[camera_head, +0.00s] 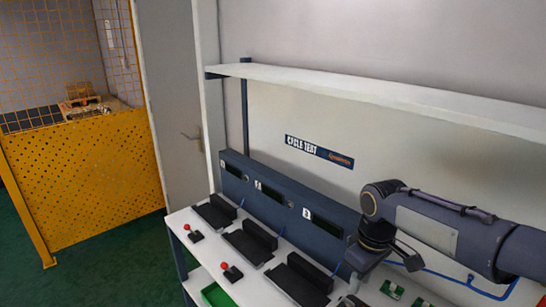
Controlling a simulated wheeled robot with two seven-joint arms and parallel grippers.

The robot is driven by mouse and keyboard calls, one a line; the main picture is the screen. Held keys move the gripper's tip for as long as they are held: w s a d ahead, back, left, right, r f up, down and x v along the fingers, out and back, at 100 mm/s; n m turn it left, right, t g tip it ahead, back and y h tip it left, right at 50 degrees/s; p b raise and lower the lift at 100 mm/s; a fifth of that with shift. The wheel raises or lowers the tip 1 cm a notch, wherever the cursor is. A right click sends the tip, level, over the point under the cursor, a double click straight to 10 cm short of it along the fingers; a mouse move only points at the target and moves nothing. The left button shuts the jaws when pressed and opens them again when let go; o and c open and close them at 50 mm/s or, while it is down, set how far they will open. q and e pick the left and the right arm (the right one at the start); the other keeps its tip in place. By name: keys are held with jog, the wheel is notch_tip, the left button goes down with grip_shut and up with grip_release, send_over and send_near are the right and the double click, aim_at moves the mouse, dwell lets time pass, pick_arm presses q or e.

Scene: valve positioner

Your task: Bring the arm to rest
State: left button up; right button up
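My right arm reaches in from the right edge of the head view and bends downward at its dark wrist. My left gripper is not in view.
A blue numbered panel (270,195) stands behind. A white shelf (380,92) overhangs the bench. A yellow barrier (85,180) stands left; green floor is clear.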

jog(key=s+a+m+t+y, duration=0.1)
jog(key=s+m, duration=0.3)
jog(key=s, duration=0.6)
jog(key=s+f+m+t+y, duration=0.1)
jog(key=s+m+t, duration=0.3)
jog(key=s, duration=0.6)
jog(key=shift+s+a+f+m+y, duration=0.3)
jog(key=shift+s+a+y, duration=0.1)
jog(key=shift+y, duration=0.3)
